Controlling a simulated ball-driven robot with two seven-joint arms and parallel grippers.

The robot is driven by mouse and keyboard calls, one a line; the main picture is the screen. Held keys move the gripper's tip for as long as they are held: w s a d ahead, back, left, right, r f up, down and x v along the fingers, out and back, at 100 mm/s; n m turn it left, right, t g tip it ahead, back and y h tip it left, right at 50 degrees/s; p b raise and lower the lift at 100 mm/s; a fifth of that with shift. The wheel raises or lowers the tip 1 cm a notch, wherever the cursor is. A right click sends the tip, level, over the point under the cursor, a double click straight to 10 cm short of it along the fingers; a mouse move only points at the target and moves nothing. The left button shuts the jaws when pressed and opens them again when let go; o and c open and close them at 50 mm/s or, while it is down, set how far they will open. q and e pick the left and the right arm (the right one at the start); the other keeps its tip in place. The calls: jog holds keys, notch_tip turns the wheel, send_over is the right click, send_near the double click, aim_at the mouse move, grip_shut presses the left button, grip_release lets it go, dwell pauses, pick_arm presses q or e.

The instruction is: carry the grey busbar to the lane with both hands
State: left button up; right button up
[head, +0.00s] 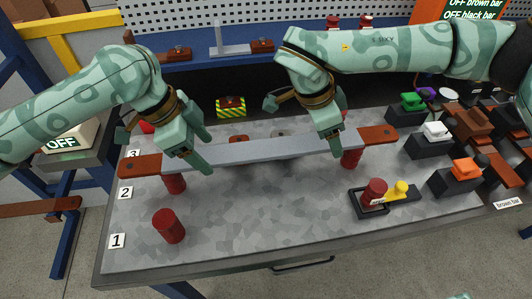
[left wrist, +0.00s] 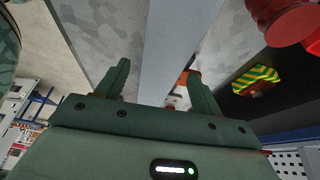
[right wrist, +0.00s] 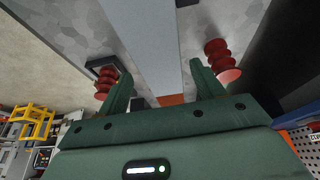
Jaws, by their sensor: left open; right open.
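The grey busbar (head: 265,149) has brown ends and spans the table, its ends over a red post on the left (head: 175,184) and another on the right (head: 350,159). My left gripper (head: 205,153) is open over its left part. In the left wrist view the grey bar (left wrist: 170,50) runs between the spread fingers. My right gripper (head: 339,127) is open over its right part. In the right wrist view the bar (right wrist: 147,40) also runs between the open fingers. Whether either finger touches the bar cannot be told.
Lane labels 1 (head: 117,241), 2 (head: 125,193) and 3 stand along the left edge. A red post (head: 168,227) stands bare near label 1. A black holder with a red post (head: 374,193) and yellow knob sits front right. Coloured blocks line the right side.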

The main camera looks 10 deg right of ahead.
jog(key=shift+r, duration=0.1)
pick_arm(q)
jog(key=v, duration=1.1)
jog(key=shift+r, duration=0.4)
pick_arm(e)
jog(key=v, duration=1.2)
pick_arm(q)
jog(key=shift+s+a, duration=0.1)
